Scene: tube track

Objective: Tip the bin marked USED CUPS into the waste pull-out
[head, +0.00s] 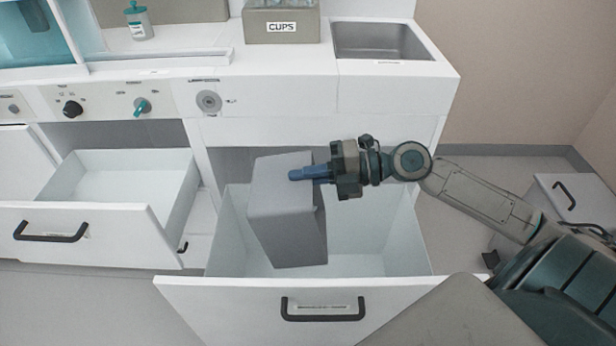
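A grey bin (282,210) is held over the open waste pull-out (402,232), partly down inside its opening and slightly tilted. No marking shows on the faces of the bin that I see, and its contents are hidden. My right gripper (308,174) comes in from the right, with its blue fingers at the bin's upper right edge, shut on the bin's wall. The pull-out has white walls and a dark handle on its front; a small label there is too small to read. My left gripper is not in view.
Another open drawer (112,172) stands to the left. The white counter behind carries a box marked CUPS (282,24), a sink (380,40) and a small bottle (139,22). A low cabinet (572,196) stands at the right. Floor is clear behind it.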

